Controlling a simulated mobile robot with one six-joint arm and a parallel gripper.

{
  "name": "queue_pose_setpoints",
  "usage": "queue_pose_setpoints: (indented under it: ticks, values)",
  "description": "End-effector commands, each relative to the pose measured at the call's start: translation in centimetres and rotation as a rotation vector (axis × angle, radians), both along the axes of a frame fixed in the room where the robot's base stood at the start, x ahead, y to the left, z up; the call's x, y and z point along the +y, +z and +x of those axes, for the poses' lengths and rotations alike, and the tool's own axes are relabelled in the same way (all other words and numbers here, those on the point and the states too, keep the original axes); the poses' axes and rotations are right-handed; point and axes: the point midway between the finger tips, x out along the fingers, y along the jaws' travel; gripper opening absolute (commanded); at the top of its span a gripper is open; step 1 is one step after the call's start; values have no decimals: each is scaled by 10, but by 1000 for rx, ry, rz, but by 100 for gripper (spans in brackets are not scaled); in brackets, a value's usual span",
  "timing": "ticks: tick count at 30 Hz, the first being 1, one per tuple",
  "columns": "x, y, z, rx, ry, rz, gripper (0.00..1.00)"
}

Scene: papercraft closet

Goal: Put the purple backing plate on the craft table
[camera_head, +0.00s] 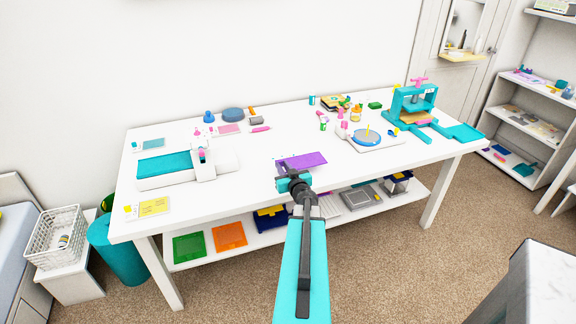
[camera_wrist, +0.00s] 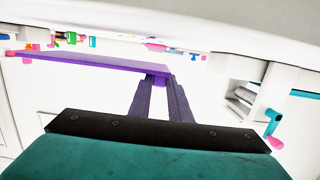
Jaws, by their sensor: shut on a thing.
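The purple backing plate (camera_head: 304,159) is over the front middle of the white craft table (camera_head: 262,179). My gripper (camera_head: 290,178) is at the table's front edge, with its fingers toward the plate. In the wrist view the fingers (camera_wrist: 160,83) are shut on a small tab at the edge of the plate (camera_wrist: 85,62). The plate shows there almost edge-on, as a thin flat slab running left. I cannot tell from these frames whether its underside touches the tabletop. The gripper hides part of the plate's near edge in the head view.
A teal and white cutting machine (camera_head: 165,168) stands left of the plate. A turntable with a blue disc (camera_head: 367,137) and a teal press (camera_head: 414,105) stand to the right. Small items line the back. The lower shelf holds green (camera_head: 189,248) and orange (camera_head: 229,236) plates.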

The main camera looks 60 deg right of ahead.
Motion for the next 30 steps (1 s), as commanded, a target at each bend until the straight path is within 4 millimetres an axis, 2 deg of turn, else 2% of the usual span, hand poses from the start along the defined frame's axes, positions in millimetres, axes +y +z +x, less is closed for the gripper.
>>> queue_pose_setpoints:
  ticks: [3,16,21,30]
  values:
    - [-15,-1,5,-1,0,-1,0]
    - [-55,-5,17,0,2,-2,0]
    - [-61,-6,19,0,2,-1,0]
    - [-61,-6,19,0,2,-1,0]
